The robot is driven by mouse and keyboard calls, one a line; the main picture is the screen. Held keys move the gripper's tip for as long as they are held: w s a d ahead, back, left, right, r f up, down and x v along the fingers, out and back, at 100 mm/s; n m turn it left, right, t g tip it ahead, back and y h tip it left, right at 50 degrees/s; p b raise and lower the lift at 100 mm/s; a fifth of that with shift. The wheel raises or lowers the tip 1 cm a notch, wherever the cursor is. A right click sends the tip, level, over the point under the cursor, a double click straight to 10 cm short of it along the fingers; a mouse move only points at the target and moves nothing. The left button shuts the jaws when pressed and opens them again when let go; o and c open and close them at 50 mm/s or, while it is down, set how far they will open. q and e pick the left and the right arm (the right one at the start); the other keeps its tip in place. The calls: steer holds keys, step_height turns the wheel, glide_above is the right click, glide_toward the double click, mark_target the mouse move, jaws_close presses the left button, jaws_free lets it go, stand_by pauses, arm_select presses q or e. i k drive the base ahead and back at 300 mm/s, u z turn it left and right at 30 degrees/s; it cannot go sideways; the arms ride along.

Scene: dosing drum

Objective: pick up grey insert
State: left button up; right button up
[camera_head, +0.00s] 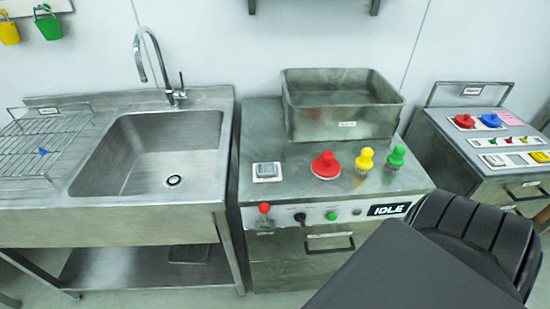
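I cannot make out a grey insert with certainty. On the right cart (476,185), a pale strip (514,160) carries several small coloured pieces, too small to tell apart. Neither of my grippers is in view. A dark ribbed shape at the lower right, probably part of my own arm, hides the floor and part of the machine's front.
The middle machine (285,200) shows "IDLE" and carries red (326,163), yellow (364,160) and green (396,156) knobbed parts. A metal bin (343,122) stands at its back. At left are a sink (145,150) with a tall tap (150,52) and a wire rack (40,150).

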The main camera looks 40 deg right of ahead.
mark_target(264, 170)
steer(key=k, duration=0.95)
steer(key=z, duration=1.9)
steer(key=i, duration=0.5)
